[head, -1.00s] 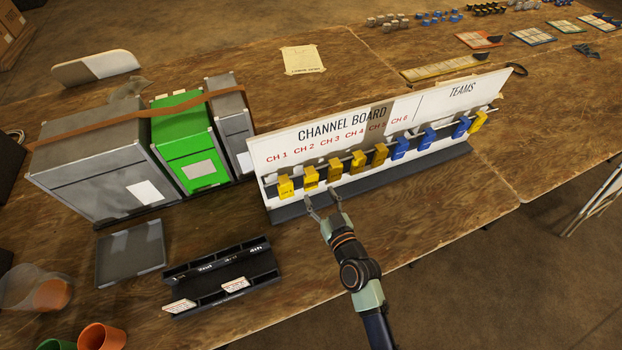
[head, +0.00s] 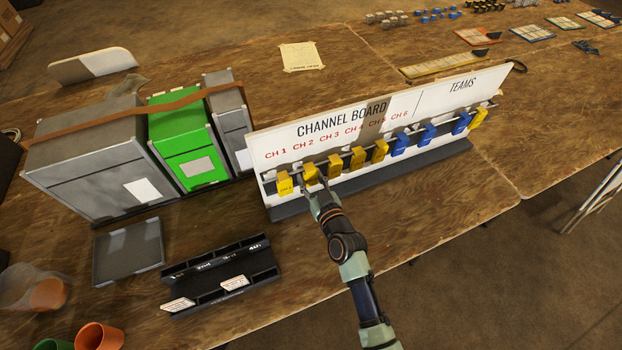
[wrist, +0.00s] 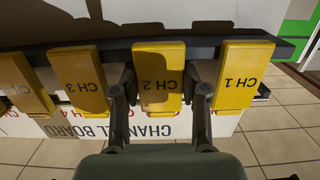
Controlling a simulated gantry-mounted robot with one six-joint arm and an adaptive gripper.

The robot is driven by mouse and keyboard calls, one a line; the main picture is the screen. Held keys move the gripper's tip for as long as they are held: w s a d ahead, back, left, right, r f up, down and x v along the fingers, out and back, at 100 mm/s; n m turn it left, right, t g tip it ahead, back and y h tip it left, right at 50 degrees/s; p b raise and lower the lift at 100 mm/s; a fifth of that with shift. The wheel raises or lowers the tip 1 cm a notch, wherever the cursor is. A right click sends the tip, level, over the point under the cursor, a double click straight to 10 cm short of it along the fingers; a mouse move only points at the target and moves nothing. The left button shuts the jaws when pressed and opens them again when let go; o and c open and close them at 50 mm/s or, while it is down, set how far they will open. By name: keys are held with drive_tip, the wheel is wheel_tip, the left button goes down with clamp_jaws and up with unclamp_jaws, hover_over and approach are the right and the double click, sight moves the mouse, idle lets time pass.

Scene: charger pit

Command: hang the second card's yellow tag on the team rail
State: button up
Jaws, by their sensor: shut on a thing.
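The channel board (head: 285,142) stands on the table with a row of hanging tags. My gripper (head: 318,188) is at the yellow CH 2 tag (head: 311,174), second from the left. In the wrist view my gripper (wrist: 161,92) has one finger on each side of the CH 2 tag (wrist: 158,75) and is shut on it; the tag still hangs at the rail. The CH 1 tag (wrist: 240,75) and CH 3 tag (wrist: 78,80) hang on either side. The TEAMS part (head: 462,86) of the board, at the right, carries a blue tag (head: 461,123) and a yellow tag (head: 478,118).
A black card rack (head: 222,272) with 2 cards in it stands in front of the board. A grey tray (head: 128,252) and strapped grey and green boxes (head: 188,160) are at the left. Further yellow and blue tags hang close together along the rail. Table right of the board is clear.

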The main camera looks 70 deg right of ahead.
drive_tip(key=shift+r+p, duration=0.75)
drive_tip(key=shift+r, duration=0.15)
drive_tip(key=f+b+v, duration=0.1)
drive_tip(key=v, duration=0.9)
drive_tip(key=shift+b, duration=0.4)
drive_tip(key=shift+f, duration=0.1)
